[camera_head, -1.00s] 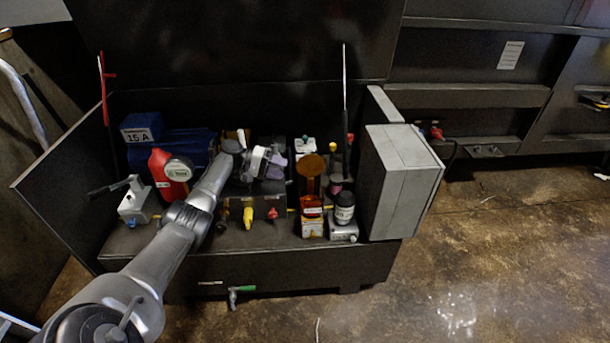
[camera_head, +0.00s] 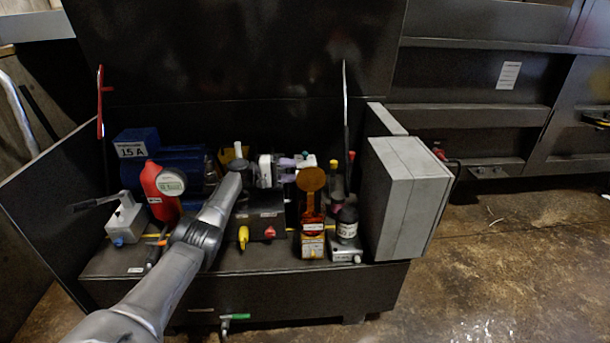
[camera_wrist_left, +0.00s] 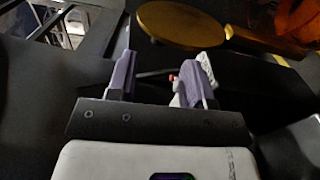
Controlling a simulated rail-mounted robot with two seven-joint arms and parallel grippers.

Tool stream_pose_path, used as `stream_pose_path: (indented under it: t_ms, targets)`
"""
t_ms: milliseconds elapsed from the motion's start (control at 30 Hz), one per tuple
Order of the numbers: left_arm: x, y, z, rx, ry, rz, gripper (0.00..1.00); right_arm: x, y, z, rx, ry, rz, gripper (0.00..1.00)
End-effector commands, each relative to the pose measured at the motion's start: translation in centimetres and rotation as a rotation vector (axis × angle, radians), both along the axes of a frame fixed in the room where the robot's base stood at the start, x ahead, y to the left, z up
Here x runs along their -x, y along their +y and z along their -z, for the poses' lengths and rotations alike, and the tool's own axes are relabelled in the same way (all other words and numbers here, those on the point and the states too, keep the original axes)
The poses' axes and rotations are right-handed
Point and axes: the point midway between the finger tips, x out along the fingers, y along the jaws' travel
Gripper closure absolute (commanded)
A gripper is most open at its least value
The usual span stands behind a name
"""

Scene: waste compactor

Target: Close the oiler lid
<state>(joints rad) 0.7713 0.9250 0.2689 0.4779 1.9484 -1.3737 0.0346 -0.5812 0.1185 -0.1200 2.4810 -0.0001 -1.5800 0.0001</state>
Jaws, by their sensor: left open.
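The oiler (camera_head: 312,222) is an amber container on a yellow base, in the middle right of the open cabinet in the head view. Its round orange lid (camera_head: 311,179) stands raised above the body, so it is open. My left gripper (camera_head: 291,170) has purple fingers pointing right, just left of the lid. Its fingers are apart and empty. In the left wrist view the gripper (camera_wrist_left: 165,62) is open, and a round yellow disc (camera_wrist_left: 180,24), apparently the lid, lies beyond the fingertips. Contact with it cannot be told. My right gripper is not in view.
A black-capped bottle (camera_head: 347,222) stands close right of the oiler. A grey box (camera_head: 393,195) stands at the cabinet's right end. A red container (camera_head: 160,190) and blue motor (camera_head: 185,163) are left of my arm. A dark box with yellow and red knobs (camera_head: 262,215) lies beneath the gripper.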

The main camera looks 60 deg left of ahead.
Motion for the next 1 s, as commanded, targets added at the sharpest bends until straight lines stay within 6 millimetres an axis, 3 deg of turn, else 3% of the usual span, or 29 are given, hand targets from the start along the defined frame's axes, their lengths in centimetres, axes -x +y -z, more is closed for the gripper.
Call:
stream_pose_path:
  t_ms: [300,800,1000]
  targets:
    - [-3.6,-1.9,0.2,0.0,-0.001,0.001,0.53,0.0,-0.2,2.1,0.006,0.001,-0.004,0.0]
    - [-4.5,-2.3,0.0,-0.001,0.0,-0.001,0.53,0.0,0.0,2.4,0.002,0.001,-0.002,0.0]
    - [-4.5,-2.3,0.0,-0.001,0.0,-0.001,0.7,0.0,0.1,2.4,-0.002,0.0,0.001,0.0]
